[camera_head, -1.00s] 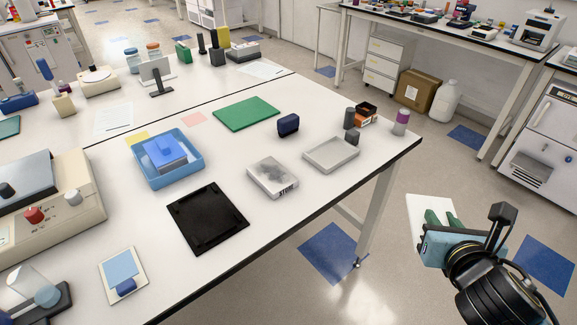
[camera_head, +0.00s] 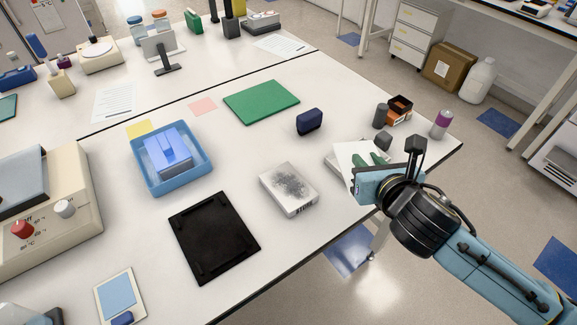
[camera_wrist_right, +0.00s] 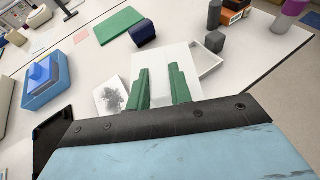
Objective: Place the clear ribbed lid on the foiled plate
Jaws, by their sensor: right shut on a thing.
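The foiled plate (camera_head: 289,188), a whitish block with a mottled grey top and a dark-marked label, lies on the bench. It also shows in the right wrist view (camera_wrist_right: 110,94). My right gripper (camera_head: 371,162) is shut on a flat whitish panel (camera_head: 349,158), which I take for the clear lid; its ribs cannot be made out. In the right wrist view the panel (camera_wrist_right: 165,62) stands up between the green fingers. The gripper and lid are above the bench's right part, to the right of the foiled plate and apart from it. My left gripper is out of view.
A pale shallow tray (camera_wrist_right: 211,60) lies partly hidden behind the held panel. A black frame (camera_head: 214,238) and a blue bin (camera_head: 146,184) stand left of the plate. A navy block (camera_head: 309,122) and green mat (camera_head: 261,101) lie behind. The bench edge runs close in front.

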